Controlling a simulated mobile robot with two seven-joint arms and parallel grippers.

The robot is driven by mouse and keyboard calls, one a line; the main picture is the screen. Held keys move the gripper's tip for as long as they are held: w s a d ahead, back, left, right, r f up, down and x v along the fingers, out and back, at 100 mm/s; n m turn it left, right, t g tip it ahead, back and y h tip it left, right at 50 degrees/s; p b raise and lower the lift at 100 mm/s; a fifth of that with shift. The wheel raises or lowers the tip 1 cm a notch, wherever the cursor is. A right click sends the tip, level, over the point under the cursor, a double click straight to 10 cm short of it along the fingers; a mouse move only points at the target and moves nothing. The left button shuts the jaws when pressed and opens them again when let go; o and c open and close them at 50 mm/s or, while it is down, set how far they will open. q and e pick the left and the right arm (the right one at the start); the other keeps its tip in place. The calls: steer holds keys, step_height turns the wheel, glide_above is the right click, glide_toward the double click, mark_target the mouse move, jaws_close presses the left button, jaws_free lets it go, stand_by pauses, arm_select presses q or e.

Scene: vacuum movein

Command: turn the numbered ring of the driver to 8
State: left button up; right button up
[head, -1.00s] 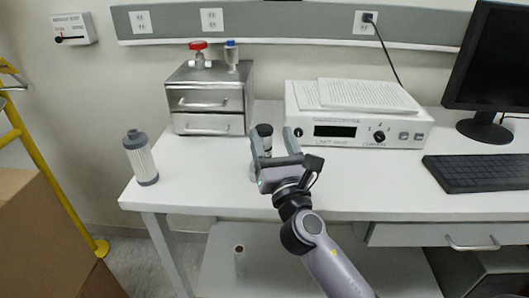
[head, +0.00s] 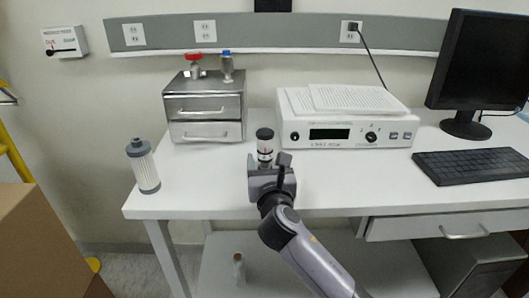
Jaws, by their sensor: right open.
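The driver (head: 265,143), a short upright cylinder with a dark top and a pale band below it, stands on the white table (head: 200,185). The numbers on its ring are too small to read. My right gripper (head: 267,162) is open, low over the table at the driver's near side, with its fingertips close to the driver's lower part. The gripper hides the driver's base, and I cannot tell whether the fingers touch it. My left gripper is not in view.
A metal drawer unit (head: 205,107) with red and blue valves stands behind left. A white instrument (head: 345,133) with papers (head: 358,98) is behind right. A filter cylinder (head: 143,166) stands at the left edge. A keyboard (head: 470,165) and monitor (head: 490,62) are right.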

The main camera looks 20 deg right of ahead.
mark_target(264, 159)
steer(key=shift+w+d, duration=0.2)
steer(key=shift+w, duration=0.9)
steer(key=shift+w+d, duration=0.2)
steer(key=shift+w, duration=0.9)
steer(key=c, duration=1)
steer(key=shift+h, duration=0.3)
steer(key=shift+f+m+g+h+b, duration=0.1)
steer(key=shift+m+g+h+b, duration=0.2)
steer(key=shift+m+h+b, duration=0.5)
steer(key=shift+s+d+m+g+h, duration=0.15)
steer(key=shift+m+g+h, duration=0.45)
steer(key=shift+h, duration=0.45)
steer(key=shift+d+m+g+h, duration=0.15)
steer(key=shift+m+g+h, duration=0.25)
steer(key=shift+m+h, duration=0.55)
steer(key=o, duration=1)
